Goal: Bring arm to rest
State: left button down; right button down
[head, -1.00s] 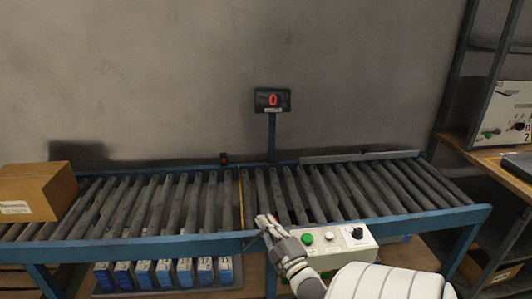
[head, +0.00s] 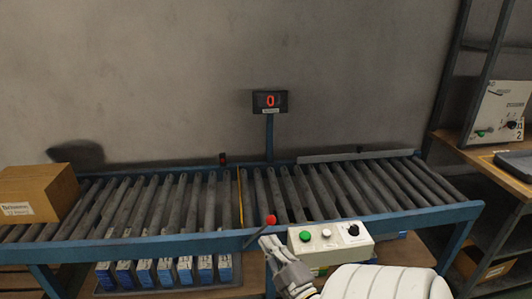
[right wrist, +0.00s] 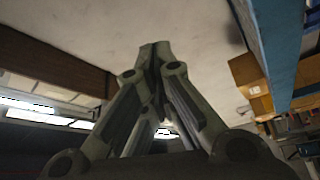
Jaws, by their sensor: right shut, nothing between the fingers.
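My right gripper (head: 268,243) is in front of the conveyor's near rail, just left of the white control box (head: 330,244). Its fingers are closed together and empty, which also shows in the right wrist view (right wrist: 155,52). A lever with a red knob (head: 271,220) stands just above the fingertips, and I see a gap between knob and fingers. The control box has a green button, a white button and a black dial. My left gripper is not in view.
The roller conveyor (head: 150,246) runs across the view with a cardboard box (head: 38,193) at its left end. Several blue boxes (head: 165,272) stand on the shelf below. A display (head: 270,102) reads 0. A bench with a panel (head: 499,112) stands at the right.

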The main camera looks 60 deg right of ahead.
jog(key=shift+s+a+f, duration=0.1)
jog(key=shift+s+a, duration=0.2)
dwell(0.4)
jog(key=a+f+m+g+y+p, duration=0.1)
jog(key=a+f+m+g+y, duration=0.15)
jog(key=a+f, duration=0.65)
jog(key=s+a+f+m+g+y, duration=0.1)
jog(key=a+f+g+y, duration=0.15)
jog(key=f, duration=1.15)
jog(key=a+f+m+g+y+p, duration=0.1)
jog(key=a+f+g+y, duration=0.15)
jog(key=a+f, duration=0.65)
jog(key=s+a+f+g, duration=0.2)
jog(key=s+f+g, duration=0.3)
jog(key=s+f, duration=0.4)
jog(key=s+a+f+g+y, duration=0.1)
jog(key=s+a+f+g, duration=0.1)
jog(key=s+f+g, duration=0.3)
jog(key=s+f+p, duration=0.1)
jog(key=s+f, duration=0.3)
jog(key=s, duration=0.7)
